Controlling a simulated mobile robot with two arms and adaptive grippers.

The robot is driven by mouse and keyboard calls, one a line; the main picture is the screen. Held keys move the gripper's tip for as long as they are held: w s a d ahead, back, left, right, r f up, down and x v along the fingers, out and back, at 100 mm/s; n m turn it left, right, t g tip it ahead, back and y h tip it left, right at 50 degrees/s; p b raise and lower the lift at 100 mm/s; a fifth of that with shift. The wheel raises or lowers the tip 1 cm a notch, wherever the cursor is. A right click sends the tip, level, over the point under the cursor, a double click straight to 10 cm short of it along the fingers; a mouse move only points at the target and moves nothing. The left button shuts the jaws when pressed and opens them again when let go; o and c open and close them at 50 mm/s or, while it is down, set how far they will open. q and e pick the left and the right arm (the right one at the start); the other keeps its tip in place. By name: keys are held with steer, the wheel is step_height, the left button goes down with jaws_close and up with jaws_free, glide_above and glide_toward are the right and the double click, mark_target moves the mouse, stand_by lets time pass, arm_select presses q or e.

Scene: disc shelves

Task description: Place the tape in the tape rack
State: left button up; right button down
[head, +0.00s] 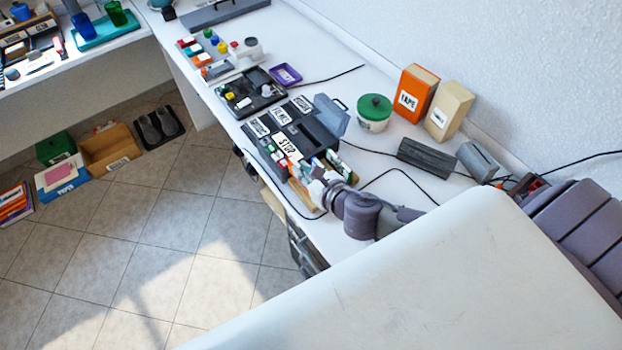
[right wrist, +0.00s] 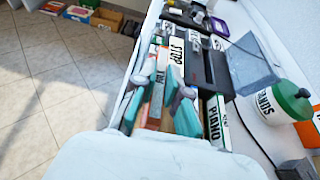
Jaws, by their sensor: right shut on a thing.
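My right gripper (head: 318,182) reaches over the front edge of the white table, at a small wooden rack (head: 297,194). In the right wrist view its teal and grey fingers (right wrist: 158,100) are closed around a narrow upright thing with a brownish edge, seemingly the tape (right wrist: 155,112). The fingers hide most of it, and I cannot tell whether it touches the rack. A white-spined case marked PIANO (right wrist: 215,122) stands just right of the fingers. My left gripper is not in view.
A black device (head: 312,135) with white labels, one reading STOP, lies just behind the gripper. A green-lidded tub (head: 374,112), an orange TAPE box (head: 413,88) and a beige box (head: 449,110) stand farther back. Black cables cross the table. The floor at left is mostly clear.

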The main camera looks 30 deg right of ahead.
steer(key=shift+d+f+b, duration=0.15)
steer(key=shift+d+f, duration=0.15)
steer(key=shift+f, duration=0.55)
steer(key=shift+d+f+b, duration=0.15)
steer(key=shift+d+f, duration=0.15)
steer(key=shift+f, duration=0.55)
steer(key=shift+d+f+b, duration=0.15)
steer(key=shift+d+f, duration=0.15)
steer(key=shift+f, duration=0.55)
steer(key=c, duration=1.2)
jaws_free()
steer(key=shift+f, duration=0.1)
steer(key=shift+s+r, duration=0.1)
steer(key=shift+r, duration=0.1)
steer(key=b+v, duration=0.1)
steer(key=v, duration=1.1)
